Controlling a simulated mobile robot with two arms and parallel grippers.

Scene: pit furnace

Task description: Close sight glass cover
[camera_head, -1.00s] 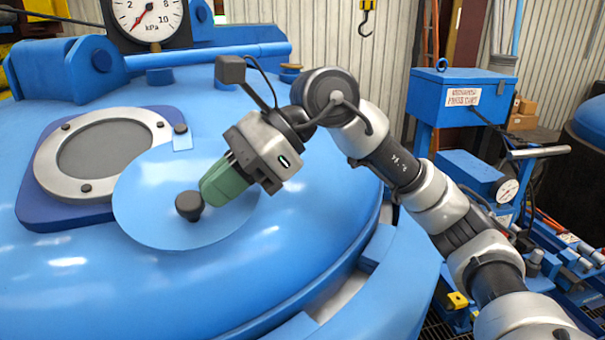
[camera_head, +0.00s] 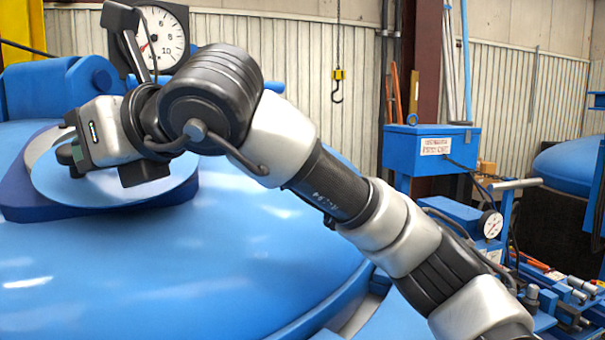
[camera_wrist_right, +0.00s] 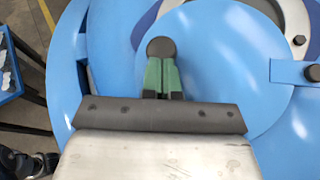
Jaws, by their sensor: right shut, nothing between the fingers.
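The sight glass cover (camera_head: 150,188) is a round light-blue plate on the big blue lid. It overlaps part of the sight glass; a pale crescent of the bolted ring (camera_head: 38,148) shows beyond it. The wrist view shows the cover (camera_wrist_right: 220,60) with its tab and pivot bolt at right, and part of the ring (camera_wrist_right: 294,22) uncovered. The cover's dark knob (camera_wrist_right: 160,47) is right at the green fingertips of my right gripper (camera_wrist_right: 162,72), touching or nearly so. The fingers are shut with nothing between them. In the head view my wrist mostly hides the gripper (camera_head: 76,153). My left gripper is not in view.
A pressure gauge (camera_head: 163,40) stands behind the lid, close to my right wrist. A blue box on a post (camera_head: 430,150) and a small gauge unit (camera_head: 490,224) stand at right. A yellow hook (camera_head: 338,85) hangs at the back.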

